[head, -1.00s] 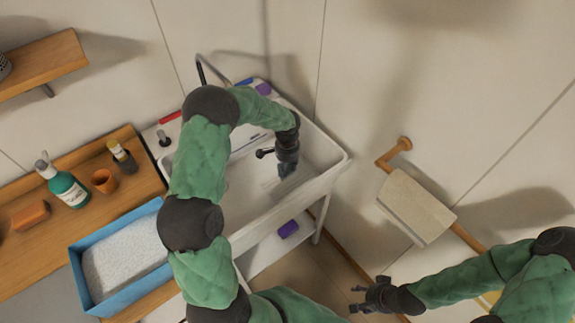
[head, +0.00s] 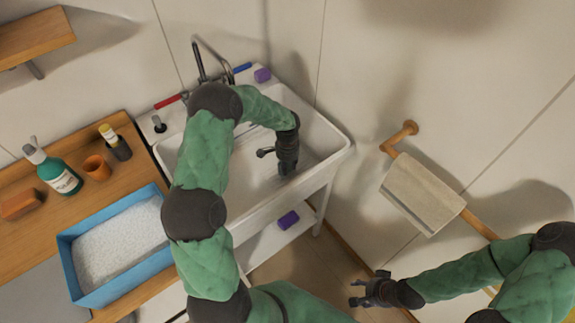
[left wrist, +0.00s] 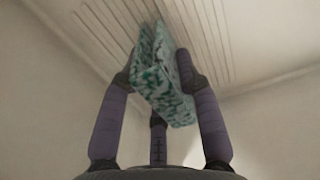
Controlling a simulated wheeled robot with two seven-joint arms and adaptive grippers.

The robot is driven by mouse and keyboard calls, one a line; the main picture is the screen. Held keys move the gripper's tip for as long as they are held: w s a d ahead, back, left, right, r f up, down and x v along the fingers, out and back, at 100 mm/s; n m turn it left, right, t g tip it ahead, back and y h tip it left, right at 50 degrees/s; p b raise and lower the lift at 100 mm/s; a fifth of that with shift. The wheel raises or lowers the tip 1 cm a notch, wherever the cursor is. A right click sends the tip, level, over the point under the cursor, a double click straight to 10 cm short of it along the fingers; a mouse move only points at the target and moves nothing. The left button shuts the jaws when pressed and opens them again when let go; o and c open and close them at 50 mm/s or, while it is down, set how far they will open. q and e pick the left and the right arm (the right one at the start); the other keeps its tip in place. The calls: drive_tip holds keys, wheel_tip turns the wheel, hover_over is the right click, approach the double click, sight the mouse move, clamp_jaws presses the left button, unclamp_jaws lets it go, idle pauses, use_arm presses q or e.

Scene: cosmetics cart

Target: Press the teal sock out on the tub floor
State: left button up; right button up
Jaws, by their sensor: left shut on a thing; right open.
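The teal sock (left wrist: 163,85), mottled teal and white, shows in the left wrist view, folded between the fingers of my left gripper (left wrist: 155,68). The gripper is shut on it. In the head view my left gripper (head: 287,168) points down inside the white tub (head: 330,130); the sock cannot be made out there. The ridged tub floor (left wrist: 100,22) lies just beyond the sock in the wrist view; I cannot tell whether they touch. My right gripper (head: 370,290) is open and empty, outside the tub at the lower right.
A faucet (head: 200,60) stands behind the tub, with a purple block (head: 262,75) on the back ledge. Another purple block (head: 288,220) lies on the shelf below. A blue tray of white granules (head: 70,262) and bottles are on the left counter. A towel (head: 420,195) hangs at right.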

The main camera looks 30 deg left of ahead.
use_arm(q)
drive_tip(key=shift+f+b, duration=0.45)
drive_tip(key=shift+f, duration=0.1)
idle(1.6)
drive_tip(key=shift+s+d+f, duration=0.1)
drive_tip(key=shift+s+f, duration=0.1)
idle(1.1)
drive_tip(key=shift+w+r, duration=0.1)
idle(2.4)
drive_tip(key=shift+w+r+p, duration=0.1)
drive_tip(key=shift+r+p, duration=0.35)
drive_tip(key=shift+r, duration=0.3)
wheel_tip(320, 180, up, 14)
drive_tip(key=p, duration=0.8)
drive_tip(key=shift+f+p, duration=0.15)
drive_tip(key=shift+p, duration=0.2)
